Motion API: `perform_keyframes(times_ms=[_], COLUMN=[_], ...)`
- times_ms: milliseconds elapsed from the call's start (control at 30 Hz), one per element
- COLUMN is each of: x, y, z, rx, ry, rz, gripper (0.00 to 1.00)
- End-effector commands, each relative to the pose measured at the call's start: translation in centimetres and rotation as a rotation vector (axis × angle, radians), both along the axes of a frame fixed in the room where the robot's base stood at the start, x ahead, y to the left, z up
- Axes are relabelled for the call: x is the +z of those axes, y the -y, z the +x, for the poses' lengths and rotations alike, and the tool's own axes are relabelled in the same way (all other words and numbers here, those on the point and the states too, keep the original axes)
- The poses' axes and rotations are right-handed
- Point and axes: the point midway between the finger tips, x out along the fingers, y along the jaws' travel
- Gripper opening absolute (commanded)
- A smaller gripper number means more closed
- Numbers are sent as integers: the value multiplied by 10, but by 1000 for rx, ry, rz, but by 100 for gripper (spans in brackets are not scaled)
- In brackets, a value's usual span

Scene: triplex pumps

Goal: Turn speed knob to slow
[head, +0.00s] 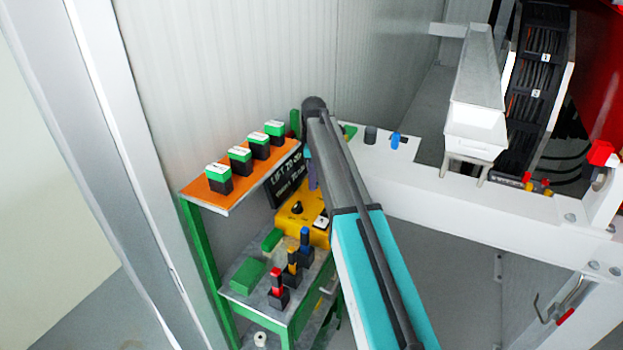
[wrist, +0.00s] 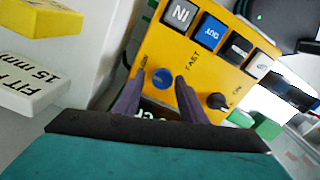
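A yellow control box (wrist: 150,50) fills the upper middle of the wrist view, with a row of square buttons including IN and OUT. The small round blue knob (wrist: 162,78) on its face sits between a FAST label and another label that is hard to read, so I take it for the speed knob. My gripper (wrist: 160,76) is open, with one purple finger on each side of the blue knob. I cannot tell whether the fingers touch it. The head view shows the yellow box (head: 296,209), partly hidden by my arm.
A black knob (wrist: 218,101) is right of my fingers on the same box. In the head view, an orange shelf (head: 196,190) holds several green-topped blocks. Below it, red, yellow and blue-handled levers (head: 278,283) stand near the box. A white beam (head: 430,180) runs right.

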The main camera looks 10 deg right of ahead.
Motion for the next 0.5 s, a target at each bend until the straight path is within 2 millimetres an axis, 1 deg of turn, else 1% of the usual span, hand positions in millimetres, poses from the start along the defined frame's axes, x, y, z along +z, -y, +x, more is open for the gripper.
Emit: perform_keyframes(times_ms=[333, 500], x=[-1, 3], y=[-1, -2], z=[-2, -2], rx=[0, 0], ry=[-6, -6], rz=[2, 2], gripper=[44, 44])
